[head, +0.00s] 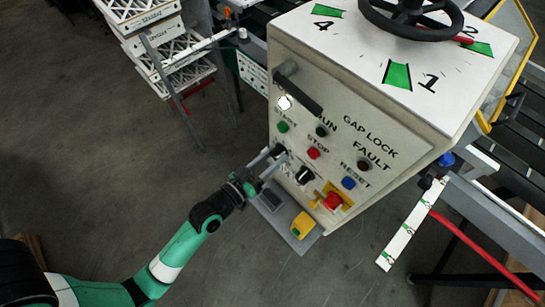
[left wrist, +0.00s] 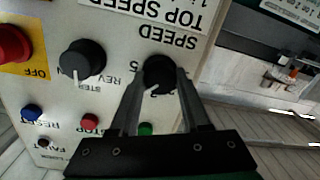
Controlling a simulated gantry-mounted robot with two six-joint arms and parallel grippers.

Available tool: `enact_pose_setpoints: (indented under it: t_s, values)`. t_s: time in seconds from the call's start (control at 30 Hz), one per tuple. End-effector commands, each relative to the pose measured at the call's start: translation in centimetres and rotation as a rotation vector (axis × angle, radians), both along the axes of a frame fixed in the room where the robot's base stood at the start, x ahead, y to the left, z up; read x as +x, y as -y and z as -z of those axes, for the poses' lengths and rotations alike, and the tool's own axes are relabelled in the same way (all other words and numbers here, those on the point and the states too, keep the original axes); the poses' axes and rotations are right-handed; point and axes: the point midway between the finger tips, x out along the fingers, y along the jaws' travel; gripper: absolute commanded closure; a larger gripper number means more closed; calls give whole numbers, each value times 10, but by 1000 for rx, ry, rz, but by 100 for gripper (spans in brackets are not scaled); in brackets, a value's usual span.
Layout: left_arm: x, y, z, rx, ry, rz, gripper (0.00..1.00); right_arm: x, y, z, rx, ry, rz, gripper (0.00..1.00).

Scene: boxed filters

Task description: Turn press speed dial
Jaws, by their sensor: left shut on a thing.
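The speed dial (left wrist: 160,70) is a round black knob with a white pointer line, beside the printed word SPEED on the pale control panel (head: 345,130). In the left wrist view my left gripper (left wrist: 159,88) has one finger on each side of the dial and is shut on it. In the head view my left gripper (head: 269,163) reaches the panel's lower left, and its fingers partly hide the dial. A second black knob (left wrist: 83,60) with a white pointer sits beside it. My right gripper is not in view.
A red emergency button (head: 333,201) on a yellow mount is lower right of the dials. The red stop button (head: 313,153), green start button (head: 283,127) and blue reset button (head: 348,183) are nearby. A grey tray (head: 272,203) juts out below. A handwheel (head: 410,15) is on top.

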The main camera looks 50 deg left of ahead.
Motion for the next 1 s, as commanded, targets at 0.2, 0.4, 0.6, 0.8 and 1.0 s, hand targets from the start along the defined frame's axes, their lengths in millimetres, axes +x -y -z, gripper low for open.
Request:
enact_pose_setpoints:
  t_s: [0.2, 0.4, 0.6, 0.8, 1.0]
  values:
    - [-1, 0, 5, 20, -15, 1, 100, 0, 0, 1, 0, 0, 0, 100]
    - [-1, 0, 6, 19, -15, 1, 100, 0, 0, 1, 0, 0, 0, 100]
    - [-1, 0, 6, 18, -16, 2, 36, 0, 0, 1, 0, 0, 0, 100]
    - [0, 1, 5, 17, -13, 4, 24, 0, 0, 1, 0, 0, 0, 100]
    - [0, 2, 4, 17, -12, 5, 24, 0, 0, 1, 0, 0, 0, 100]
